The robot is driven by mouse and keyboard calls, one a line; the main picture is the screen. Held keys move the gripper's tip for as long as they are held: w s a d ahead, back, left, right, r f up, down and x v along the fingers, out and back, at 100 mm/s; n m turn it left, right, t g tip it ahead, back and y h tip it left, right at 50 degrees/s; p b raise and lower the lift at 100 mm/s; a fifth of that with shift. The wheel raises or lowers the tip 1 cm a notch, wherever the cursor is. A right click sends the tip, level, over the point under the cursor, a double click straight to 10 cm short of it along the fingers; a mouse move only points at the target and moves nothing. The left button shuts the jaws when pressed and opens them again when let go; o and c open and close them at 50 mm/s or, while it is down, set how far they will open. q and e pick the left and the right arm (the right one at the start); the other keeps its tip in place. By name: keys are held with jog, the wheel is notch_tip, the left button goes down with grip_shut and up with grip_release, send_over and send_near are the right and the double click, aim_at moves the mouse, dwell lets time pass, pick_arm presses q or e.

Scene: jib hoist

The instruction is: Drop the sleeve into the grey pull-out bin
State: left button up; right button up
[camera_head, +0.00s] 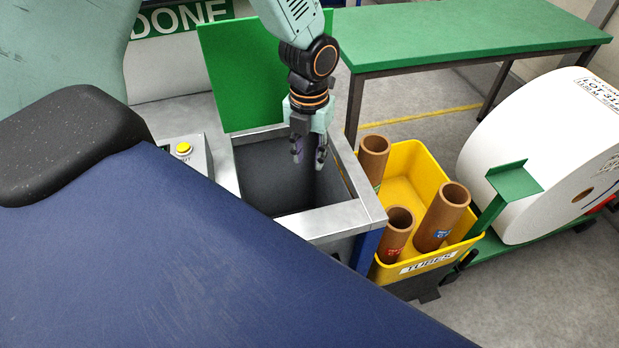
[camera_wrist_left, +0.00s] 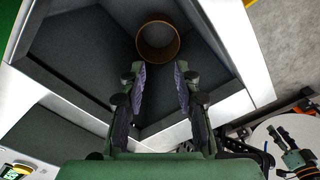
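The grey pull-out bin (camera_head: 335,219) stands open in the head view, with a pale metal rim and a dark inside. My left gripper (camera_head: 309,160) points down into its opening, fingers apart and empty. In the left wrist view the same gripper (camera_wrist_left: 159,72) is open. A brown ring-shaped sleeve (camera_wrist_left: 142,31) shows end-on just beyond the fingertips, within the bin's walls and apart from the fingers. The head view does not show it. Part of what looks like my right arm shows small at the lower right of the wrist view; its gripper is too small to read.
A yellow bin (camera_head: 404,158) marked TUBES, holding brown tubes (camera_head: 441,217), stands right of the grey bin. A green panel (camera_head: 242,75) rises behind the opening. A box with a yellow button (camera_head: 183,148) is at left. A large white roll (camera_head: 535,150) lies far right.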

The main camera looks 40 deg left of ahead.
pick_arm(q)
jog(key=shift+r, duration=0.1)
notch_tip(320, 180, up, 12)
dwell(0.5)
dwell(0.4)
